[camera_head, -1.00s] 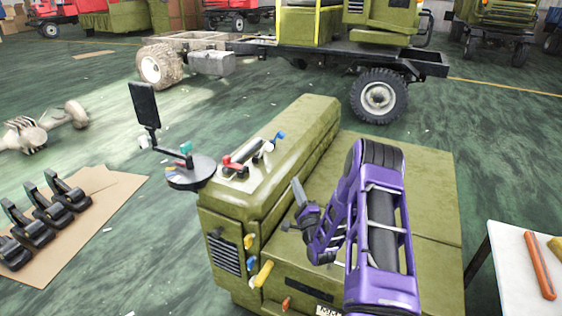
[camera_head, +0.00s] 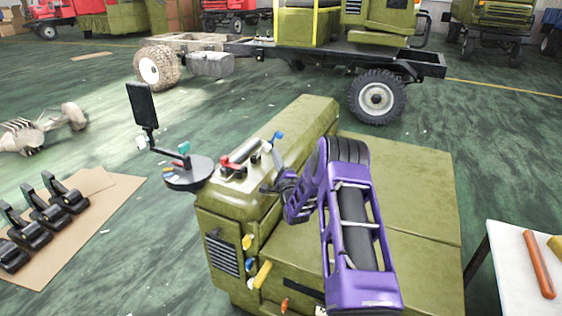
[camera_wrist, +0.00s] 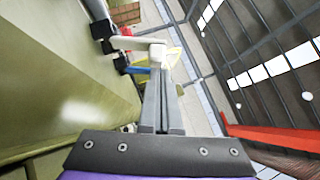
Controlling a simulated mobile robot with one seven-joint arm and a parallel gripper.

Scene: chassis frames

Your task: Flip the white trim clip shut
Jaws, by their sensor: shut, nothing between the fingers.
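The white trim clip (camera_wrist: 136,43) shows in the wrist view as a pale lever that reaches right, towards the tips of my gripper (camera_wrist: 160,72). It stands open, off the green cover. The fingers are together and empty. Their tips overlap the clip's end in this view; I cannot tell whether they touch it. In the head view my gripper (camera_head: 268,189) is beside the top of the green cover (camera_head: 300,125), near the row of levers. The clip (camera_head: 267,147) is small there, by the blue lever, and its shape is hard to make out.
A red lever (camera_head: 231,162) and a blue lever (camera_head: 277,138) stand close together on the cover. A round dark tray (camera_head: 205,172) with a screen (camera_head: 142,105) is to their left. Yellow and blue handles line the front edge. A white table (camera_head: 510,285) is at right.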

